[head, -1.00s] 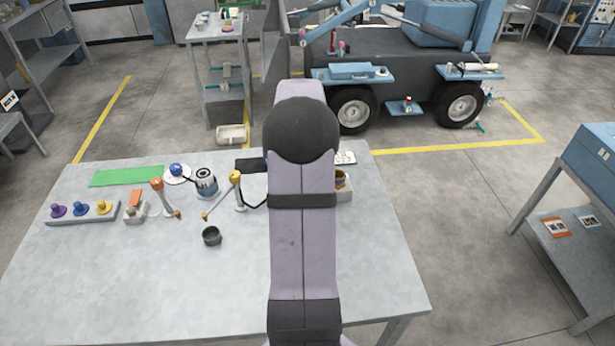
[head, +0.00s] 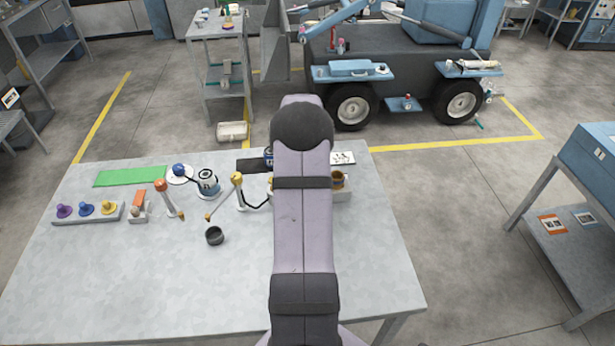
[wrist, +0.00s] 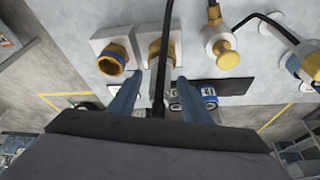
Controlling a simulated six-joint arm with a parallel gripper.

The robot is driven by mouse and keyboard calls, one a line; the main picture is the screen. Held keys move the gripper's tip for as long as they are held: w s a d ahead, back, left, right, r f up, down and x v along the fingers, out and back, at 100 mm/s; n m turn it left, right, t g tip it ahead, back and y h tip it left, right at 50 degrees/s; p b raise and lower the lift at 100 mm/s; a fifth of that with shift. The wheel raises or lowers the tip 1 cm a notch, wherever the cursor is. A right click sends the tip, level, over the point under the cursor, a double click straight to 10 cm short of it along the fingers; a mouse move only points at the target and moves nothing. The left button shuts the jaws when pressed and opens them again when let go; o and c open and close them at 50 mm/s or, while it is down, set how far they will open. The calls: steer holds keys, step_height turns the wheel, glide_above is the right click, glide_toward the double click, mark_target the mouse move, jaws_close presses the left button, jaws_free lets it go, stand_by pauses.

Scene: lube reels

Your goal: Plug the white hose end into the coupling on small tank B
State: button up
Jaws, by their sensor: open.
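My gripper (wrist: 157,82) shows in the wrist view as two blue fingers, open and apart. Beyond the fingertips is a yellow-brass coupling (wrist: 154,47) on a pale block, partly crossed by a dark strip or hose (wrist: 163,62). A second brass coupling (wrist: 111,62) with an open mouth sits left of it. A blue-and-white small tank (wrist: 206,91) shows beside the right finger; I cannot read its letter. In the head view my arm hides the gripper and most of this area, though one brass coupling (head: 338,178) shows at its right. I cannot make out the white hose end.
In the head view, a labelled canister (head: 208,182), a yellow-topped white post (head: 237,181), a dark cup (head: 214,236) and a rack of coloured knobs (head: 86,212) stand left of my arm. The table (head: 150,285) is clear in front.

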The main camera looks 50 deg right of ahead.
jaws_close()
steer(key=shift+r, duration=0.1)
steer(key=shift+r+b, duration=0.35)
steer(key=shift+r, duration=0.2)
step_height(320, 180, up, 9)
steer(key=shift+f+b, duration=0.1)
steer(key=shift+b, duration=1.1)
steer(key=s+d+p, duration=0.1)
steer(key=s+d, duration=0.6)
step_height(320, 180, down, 6)
steer(key=p, duration=0.2)
steer(key=shift+w, duration=0.15)
